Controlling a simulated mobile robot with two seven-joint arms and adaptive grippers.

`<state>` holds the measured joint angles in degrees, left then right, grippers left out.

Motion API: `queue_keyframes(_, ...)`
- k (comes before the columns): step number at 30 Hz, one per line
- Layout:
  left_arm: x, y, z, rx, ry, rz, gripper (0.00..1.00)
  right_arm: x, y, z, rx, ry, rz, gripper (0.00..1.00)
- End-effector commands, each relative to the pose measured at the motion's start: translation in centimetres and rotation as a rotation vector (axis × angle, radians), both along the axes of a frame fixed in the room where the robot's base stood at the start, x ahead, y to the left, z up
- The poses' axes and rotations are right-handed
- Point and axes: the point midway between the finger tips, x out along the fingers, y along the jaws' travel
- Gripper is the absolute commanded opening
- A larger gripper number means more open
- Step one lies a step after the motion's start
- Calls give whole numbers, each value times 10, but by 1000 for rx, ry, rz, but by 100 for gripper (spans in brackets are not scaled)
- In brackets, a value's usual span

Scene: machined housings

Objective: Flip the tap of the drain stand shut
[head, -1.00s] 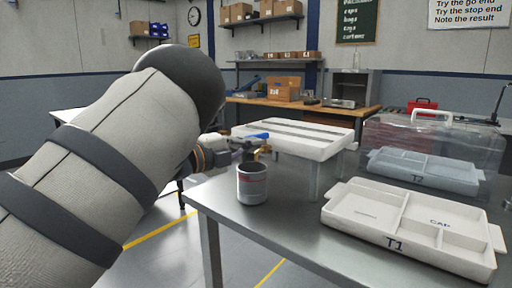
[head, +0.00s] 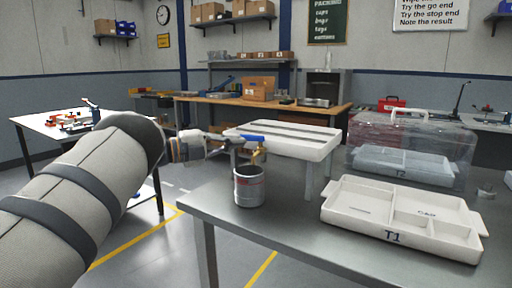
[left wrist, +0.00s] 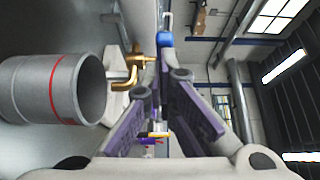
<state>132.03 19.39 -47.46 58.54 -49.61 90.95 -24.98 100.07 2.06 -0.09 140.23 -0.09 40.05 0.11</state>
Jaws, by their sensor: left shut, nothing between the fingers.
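The drain stand (head: 322,151) is a white slatted tray on legs, at the far left corner of the steel table. Its brass tap (head: 257,159) has a blue lever (head: 254,138) that looks roughly level. The tap and lever also show in the left wrist view, brass (left wrist: 137,70) and blue (left wrist: 165,40). A grey metal cup (head: 249,188) with a red line stands below the tap. My left gripper (head: 232,144) is shut and empty, close beside the lever on its left. Whether the fingers touch the lever I cannot tell. My right gripper is not in view.
A white tray marked T1 (head: 385,232) lies at the front right of the steel table (head: 290,235). The tabletop between cup and T1 is clear.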

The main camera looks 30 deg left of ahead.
Motion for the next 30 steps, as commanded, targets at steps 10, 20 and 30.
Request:
queue_keyframes(10,8,8,-2,0,1,2,0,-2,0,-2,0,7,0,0)
queue_keyframes(20,12,10,-1,0,1,2,0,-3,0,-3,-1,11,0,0)
queue_keyframes(30,13,10,-1,0,1,2,0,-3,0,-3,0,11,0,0)
